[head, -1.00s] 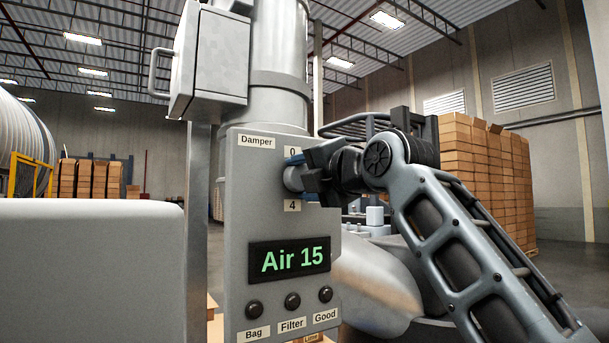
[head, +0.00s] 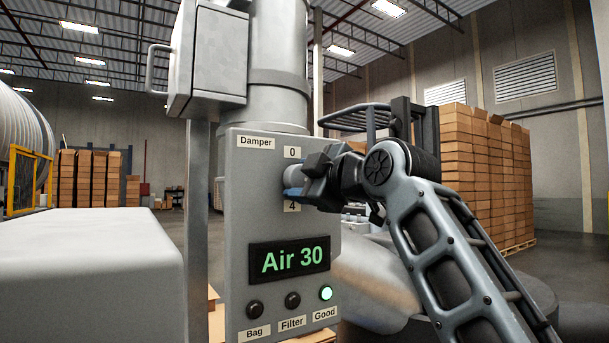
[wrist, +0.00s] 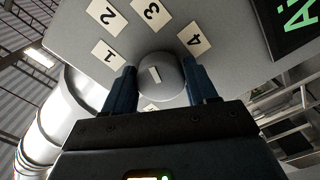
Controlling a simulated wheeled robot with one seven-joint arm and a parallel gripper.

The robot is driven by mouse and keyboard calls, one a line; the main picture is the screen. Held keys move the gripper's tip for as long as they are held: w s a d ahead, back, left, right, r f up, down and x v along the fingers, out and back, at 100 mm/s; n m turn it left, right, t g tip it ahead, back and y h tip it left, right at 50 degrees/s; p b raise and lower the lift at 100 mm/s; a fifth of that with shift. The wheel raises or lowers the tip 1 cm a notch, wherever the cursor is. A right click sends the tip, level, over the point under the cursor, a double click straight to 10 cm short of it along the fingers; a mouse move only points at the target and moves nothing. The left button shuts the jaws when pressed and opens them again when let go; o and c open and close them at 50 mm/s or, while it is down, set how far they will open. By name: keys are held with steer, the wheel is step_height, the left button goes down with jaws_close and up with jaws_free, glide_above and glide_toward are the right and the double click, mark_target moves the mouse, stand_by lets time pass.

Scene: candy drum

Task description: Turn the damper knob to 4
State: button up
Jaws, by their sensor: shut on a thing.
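The damper knob (head: 289,175) is a round grey knob on the front of the grey control panel (head: 236,210), between the labels 0 (head: 292,152) and 4 (head: 292,207). My gripper (head: 296,179) is shut on the knob from the right, with a blue finger low on it. In the wrist view the knob (wrist: 165,88) sits between both blue fingers. Labels 1, 2, 3 and 4 (wrist: 195,40) ring it. The knob's short white mark (wrist: 154,74) tilts up and left; I cannot tell which number it points to.
A grey box (head: 209,60) on a post stands at upper left. A white block (head: 85,260) fills the lower left. Stacked cartons (head: 480,170) stand behind my arm.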

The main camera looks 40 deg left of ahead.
steer(key=m, duration=0.3)
steer(key=shift+f+p, duration=0.1)
steer(key=shift+p, duration=0.3)
steer(key=m+p, duration=0.1)
steer(key=m, duration=0.3)
steer(key=shift+p, duration=0.3)
steer(key=m+p, duration=0.1)
steer(key=m, duration=0.3)
steer(key=shift+s+a, duration=0.1)
steer(key=shift+f+m+p, duration=0.1)
steer(key=shift+m+p, duration=0.6)
steer(key=shift+m, duration=0.7)
steer(key=o, duration=1)
steer(key=shift+s, duration=0.1)
steer(key=b+v, duration=0.2)
steer(key=v, duration=0.6)
